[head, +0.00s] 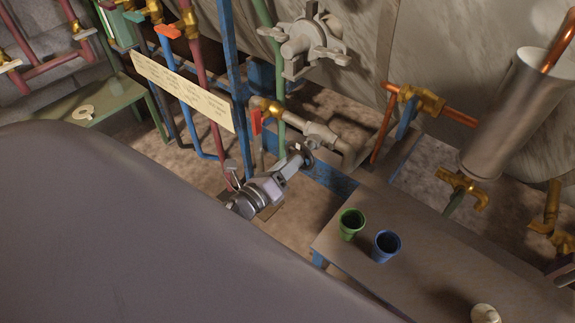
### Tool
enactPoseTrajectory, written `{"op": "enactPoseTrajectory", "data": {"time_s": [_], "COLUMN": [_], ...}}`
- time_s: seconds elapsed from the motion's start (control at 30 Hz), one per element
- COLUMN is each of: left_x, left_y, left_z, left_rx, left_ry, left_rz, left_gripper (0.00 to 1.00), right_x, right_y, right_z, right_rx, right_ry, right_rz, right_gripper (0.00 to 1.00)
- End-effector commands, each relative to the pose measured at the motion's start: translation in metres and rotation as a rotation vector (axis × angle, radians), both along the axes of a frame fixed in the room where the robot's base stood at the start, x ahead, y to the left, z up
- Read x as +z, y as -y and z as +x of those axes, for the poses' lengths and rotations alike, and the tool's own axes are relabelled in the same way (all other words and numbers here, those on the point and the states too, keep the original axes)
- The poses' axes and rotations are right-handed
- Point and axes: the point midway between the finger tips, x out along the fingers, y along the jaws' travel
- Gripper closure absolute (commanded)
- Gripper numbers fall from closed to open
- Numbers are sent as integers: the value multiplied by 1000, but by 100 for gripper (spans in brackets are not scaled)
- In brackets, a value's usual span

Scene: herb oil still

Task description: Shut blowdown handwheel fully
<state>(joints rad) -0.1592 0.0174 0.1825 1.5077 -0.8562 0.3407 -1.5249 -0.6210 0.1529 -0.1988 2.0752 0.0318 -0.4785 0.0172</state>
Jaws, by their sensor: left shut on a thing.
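A pale grey valve body (320,132) sits on a pipe that bends down at the middle of the head view. A small dark handwheel (308,150) shows just below it, partly hidden by my left gripper (298,158). My left gripper reaches up to the handwheel from the lower left, and its jaws are shut on it. The exact finger contact is too small to make out. How far the wheel is turned cannot be told. My right gripper is not in view.
An orange-red lever (256,121) and a blue post (230,75) stand close left of the wheel. A brown table (440,245) at the right bears a green cup (351,224) and a blue cup (386,246). A labelled cream board (180,90) hangs at the upper left.

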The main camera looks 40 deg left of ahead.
Motion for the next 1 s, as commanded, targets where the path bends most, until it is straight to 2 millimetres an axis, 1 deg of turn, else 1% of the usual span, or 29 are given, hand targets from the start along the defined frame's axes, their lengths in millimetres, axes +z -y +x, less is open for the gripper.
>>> {"op": "enactPoseTrajectory", "data": {"time_s": [0.2, 0.23, 0.3, 0.57, 0.67, 0.77, 1.0], "left_x": [-1, -1, 0, 0, -1, 0, 0], "left_y": [0, 0, 0, 0, 0, -1, -4], "left_z": [0, 0, 0, 0, -4, -14, -50], "left_rx": [-1, -1, -1, -1, -1, -1, -1], "left_ry": [-1, -1, -1, -1, -2, -2, -3], "left_rz": [6, 5, 5, 2, 2, 2, 2], "left_gripper": [93, 56, 37, 37, 37, 37, 37], "right_x": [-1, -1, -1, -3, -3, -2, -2], "right_y": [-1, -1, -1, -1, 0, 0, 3], "right_z": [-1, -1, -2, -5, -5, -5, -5], "right_rx": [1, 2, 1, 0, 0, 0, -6], "right_ry": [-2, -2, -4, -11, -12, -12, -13], "right_rz": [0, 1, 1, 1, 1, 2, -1], "right_gripper": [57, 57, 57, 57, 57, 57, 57]}}
